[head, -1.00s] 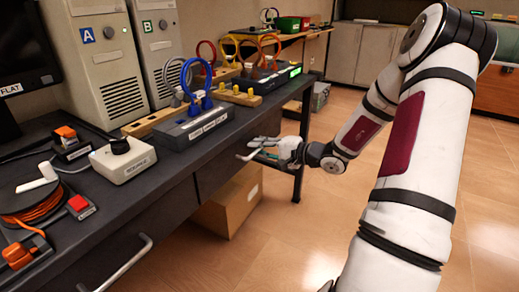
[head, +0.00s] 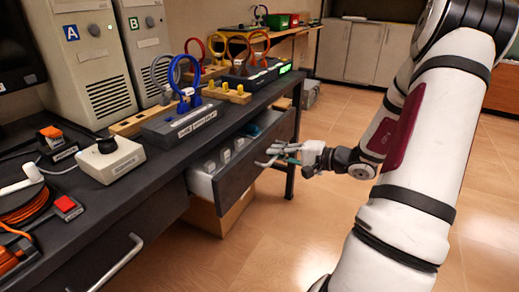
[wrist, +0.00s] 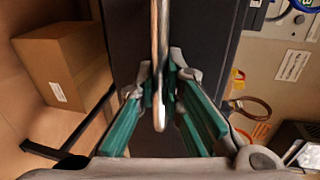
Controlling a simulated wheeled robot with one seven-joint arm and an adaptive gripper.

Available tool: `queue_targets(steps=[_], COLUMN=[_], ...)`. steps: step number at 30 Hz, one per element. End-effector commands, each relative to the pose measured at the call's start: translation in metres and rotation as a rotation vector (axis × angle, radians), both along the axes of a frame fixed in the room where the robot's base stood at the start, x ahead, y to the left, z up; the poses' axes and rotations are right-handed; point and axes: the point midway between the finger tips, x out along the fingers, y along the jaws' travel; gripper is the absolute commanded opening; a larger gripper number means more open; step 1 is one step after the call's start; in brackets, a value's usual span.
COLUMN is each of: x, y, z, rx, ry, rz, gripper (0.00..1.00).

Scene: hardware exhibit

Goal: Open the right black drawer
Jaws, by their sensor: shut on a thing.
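The right black drawer (head: 238,172) is pulled part way out of the black desk, and its light inside with several grey items shows in the head view. Its dark front also fills the middle of the wrist view (wrist: 125,40). My gripper (head: 278,158) is at the drawer front. In the wrist view its green-padded fingers (wrist: 162,90) are closed around the metal bar handle (wrist: 160,50). The handle is partly hidden by the fingers in the head view.
The left drawer is closed, with a metal handle (head: 118,264). A cardboard box (head: 222,215) stands on the floor under the desk. The desk top (head: 150,178) holds several devices. The tiled floor (head: 270,245) in front of the drawer is clear.

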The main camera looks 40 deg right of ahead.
Motion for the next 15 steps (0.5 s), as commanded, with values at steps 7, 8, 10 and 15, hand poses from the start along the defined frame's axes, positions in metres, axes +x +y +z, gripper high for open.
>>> queue_targets(steps=[7, 8, 10, 15], x=[-0.068, -0.076, -0.093, -0.134], y=[-0.026, -0.029, -0.035, -0.05], z=[-0.001, -0.001, -0.001, -0.001], rx=[-0.001, 0.0, -0.001, -0.001], ry=[0.003, 0.002, 0.002, 0.002], rz=[-0.006, -0.007, -0.005, -0.005], gripper=[0.0, 0.0, 0.0, 0.0])
